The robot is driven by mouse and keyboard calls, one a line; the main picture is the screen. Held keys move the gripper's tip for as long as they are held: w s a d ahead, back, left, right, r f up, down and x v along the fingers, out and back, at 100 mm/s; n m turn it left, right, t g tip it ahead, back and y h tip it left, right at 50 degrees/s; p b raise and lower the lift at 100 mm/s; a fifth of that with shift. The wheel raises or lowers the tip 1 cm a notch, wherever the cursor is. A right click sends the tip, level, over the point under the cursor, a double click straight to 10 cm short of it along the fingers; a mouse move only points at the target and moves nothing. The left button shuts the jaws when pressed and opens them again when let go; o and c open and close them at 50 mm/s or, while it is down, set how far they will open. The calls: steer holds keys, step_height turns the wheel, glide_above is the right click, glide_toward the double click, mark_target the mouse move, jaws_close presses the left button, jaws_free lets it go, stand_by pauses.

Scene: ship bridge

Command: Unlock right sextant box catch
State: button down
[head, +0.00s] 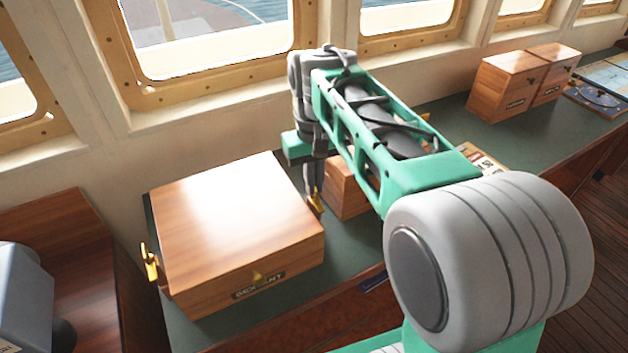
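The sextant box (238,222) is a wooden box with its lid down, standing on the green counter at left. Its front bears a SEXTANT label (259,285) with a small brass piece just above it. A brass catch (150,262) sticks out at its left side. The right brass catch (316,202) shows at its right side, partly hidden by my gripper. My gripper (313,190) points down beside the box's right side, its tip at or very near the right catch. Contact and finger opening cannot be made out.
Another wooden box (346,190) stands close to the right of my gripper, partly behind my arm. Two wooden boxes (507,86) and a chart (606,75) lie farther along the counter (452,122). Windows line the wall behind. A grey device (25,295) is at lower left.

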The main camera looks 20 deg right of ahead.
steer(key=shift+n, duration=0.6)
steer(key=c, duration=1.6)
jaws_free()
step_height(320, 180, up, 8)
steer(key=shift+d+f, duration=0.1)
